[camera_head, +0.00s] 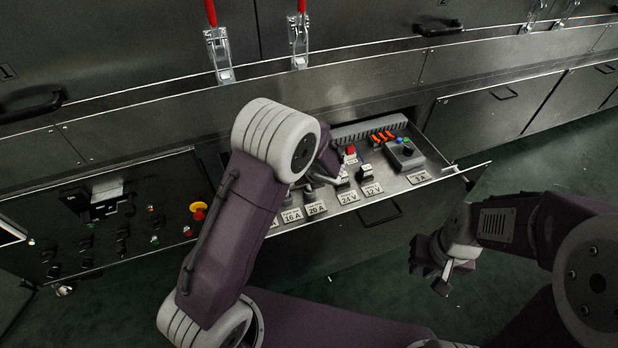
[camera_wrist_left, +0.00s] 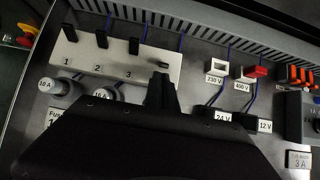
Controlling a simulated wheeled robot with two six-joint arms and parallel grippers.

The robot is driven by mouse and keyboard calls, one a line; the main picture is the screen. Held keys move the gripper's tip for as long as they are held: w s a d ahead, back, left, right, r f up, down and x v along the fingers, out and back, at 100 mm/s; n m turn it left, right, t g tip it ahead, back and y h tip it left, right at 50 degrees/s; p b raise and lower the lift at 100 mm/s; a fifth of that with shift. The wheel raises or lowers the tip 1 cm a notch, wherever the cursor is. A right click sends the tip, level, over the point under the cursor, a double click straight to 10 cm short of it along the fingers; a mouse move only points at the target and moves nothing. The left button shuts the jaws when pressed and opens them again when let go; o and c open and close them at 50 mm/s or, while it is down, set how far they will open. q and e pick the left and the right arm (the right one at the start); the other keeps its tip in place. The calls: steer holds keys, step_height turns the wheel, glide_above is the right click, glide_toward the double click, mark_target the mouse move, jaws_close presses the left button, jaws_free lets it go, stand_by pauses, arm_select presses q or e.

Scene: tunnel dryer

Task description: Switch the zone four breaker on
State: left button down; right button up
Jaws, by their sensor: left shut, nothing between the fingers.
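A pale breaker strip (camera_wrist_left: 115,65) shows in the left wrist view, with black levers above the labels 1, 2 and 3. These three levers stand up tall. A fourth lever (camera_wrist_left: 164,65), right of lever 3, looks short and lies lower than the others; its label is hidden behind my gripper. My left gripper (camera_wrist_left: 160,88) is shut and empty, its tips just below the fourth lever; I cannot tell whether they touch it. In the head view my left arm hides the breakers. My right gripper (camera_head: 432,268) hangs empty and open, right of the drawer.
The open drawer (camera_head: 425,177) also holds fuse holders (camera_wrist_left: 55,86), 230 V and 400 V sockets (camera_wrist_left: 216,68), orange connectors (camera_head: 383,136) and a grey control box (camera_head: 405,153). A switch panel (camera_head: 105,220) with a red emergency stop (camera_head: 199,211) is at the left. The floor at right is clear.

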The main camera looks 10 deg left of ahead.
arm_select(q)
steer(key=shift+w+a+f, duration=0.15)
steer(key=shift+w+f, duration=0.05)
steer(key=shift+f, duration=0.1)
steer(key=r+p, duration=0.1)
steer(key=p, duration=0.2)
steer(key=shift+w+a+g, duration=0.1)
steer(key=shift+g, duration=0.2)
steer(key=p, duration=0.2)
steer(key=shift+h+p, duration=0.3)
steer(key=shift+p, duration=0.1)
steer(key=w+g+p, duration=0.1)
steer(key=p, duration=0.5)
steer(key=a+r+g+h+p, duration=0.1)
steer(key=p, duration=0.5)
steer(key=shift+w+r, duration=0.2)
steer(key=shift+w, duration=0.15)
steer(key=shift+w+a+f+b, duration=0.1)
steer(key=shift+f+b, duration=0.2)
steer(key=shift+f, duration=0.1)
steer(key=shift+r, duration=0.15)
